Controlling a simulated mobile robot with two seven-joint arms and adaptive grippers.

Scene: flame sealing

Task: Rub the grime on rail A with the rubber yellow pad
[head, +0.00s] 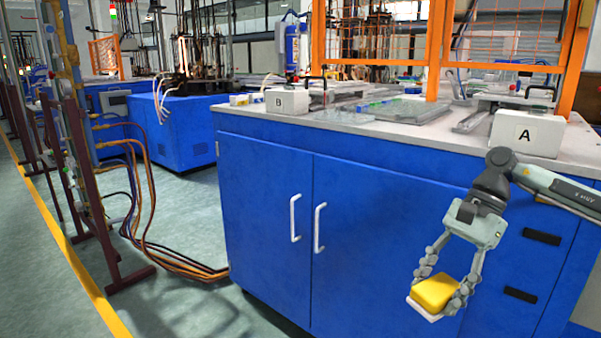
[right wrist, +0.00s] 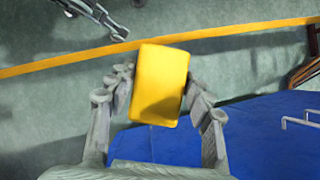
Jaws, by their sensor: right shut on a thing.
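My right gripper (head: 437,296) is shut on the yellow pad (head: 435,291), a block with a pale underside. It holds the pad in front of the blue cabinet, below the bench top and clear of it. In the right wrist view the pad (right wrist: 160,85) sits between the two grey fingers. The white block marked A (head: 527,134) stands on the bench top at the right, above and apart from the gripper. Metal rail parts show behind and beside this block. No grime can be made out on them. My left gripper does not show in the head view.
The blue cabinet (head: 375,215) with a pale top fills the middle and right. An orange mesh guard (head: 380,42) rises from the bench top. A white block marked B (head: 287,101) stands further left. Hoses (head: 150,205) and dark posts stand at the left; the floor between is open.

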